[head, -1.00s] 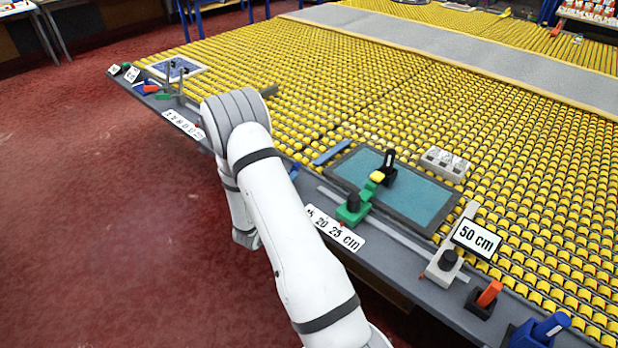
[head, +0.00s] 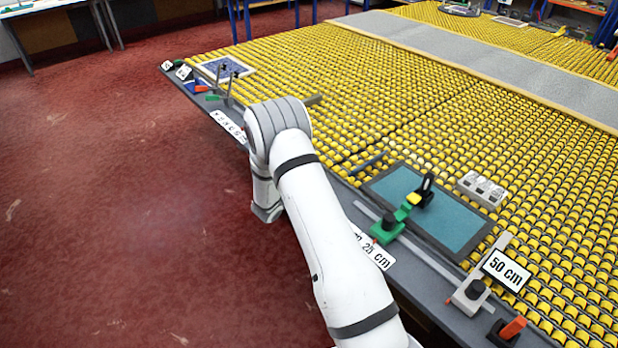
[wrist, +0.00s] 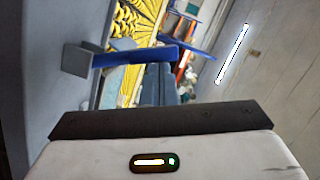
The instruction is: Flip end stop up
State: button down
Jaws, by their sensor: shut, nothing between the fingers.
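A blue bar (wrist: 136,57) with a grey-blue block (wrist: 78,60) at its left end shows in the wrist view, ahead of my gripper (wrist: 160,120) and apart from it. I cannot tell for sure that it is the end stop. In the head view my white arm hides my gripper. A green stop with a black knob (head: 388,228) sits on the rail by the table edge. A white stop with a black knob (head: 472,295) sits further right.
A teal mat (head: 465,212) in a grey frame lies on the yellow roller table. A 50 cm sign (head: 505,270) and an orange lever (head: 513,327) stand at the right. A white case (head: 482,189) lies behind the mat. Red floor (head: 110,220) is open at the left.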

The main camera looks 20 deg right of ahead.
jog(key=shift+w+a+f+b, duration=0.1)
jog(key=shift+w+a+b, duration=0.15)
jog(key=shift+w, duration=0.55)
jog(key=shift+w+a+f+b, duration=0.1)
jog(key=shift+w+b, duration=0.1)
jog(key=shift+w, duration=0.55)
